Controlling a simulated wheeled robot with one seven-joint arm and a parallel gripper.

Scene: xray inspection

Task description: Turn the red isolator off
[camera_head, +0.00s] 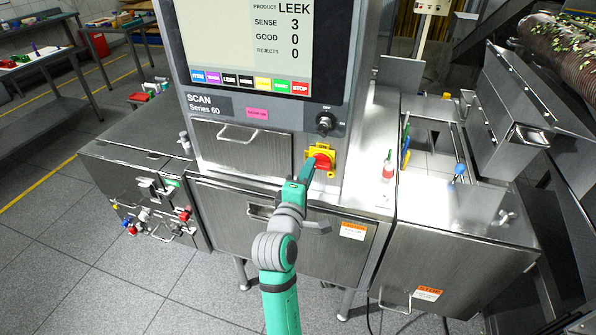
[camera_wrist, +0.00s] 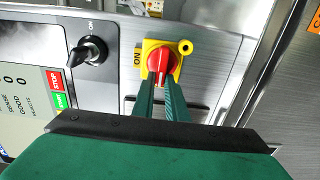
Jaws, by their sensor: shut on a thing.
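The red isolator (camera_head: 323,161) is a red rotary handle on a yellow plate, on the front of the steel inspection machine below its screen. My gripper (camera_head: 306,172) reaches up to it from below. In the wrist view the red handle (camera_wrist: 159,62) sits on the yellow plate (camera_wrist: 175,46), with "ON" printed at the plate's left. The green fingers of my gripper (camera_wrist: 160,88) are shut on the lower part of the handle, one at each side. The fingertips cover part of the handle.
The screen (camera_head: 262,45) with coloured buttons is above. A red-and-white bottle (camera_head: 388,170) stands on the ledge to the right. A drawer handle (camera_head: 262,211) is below.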

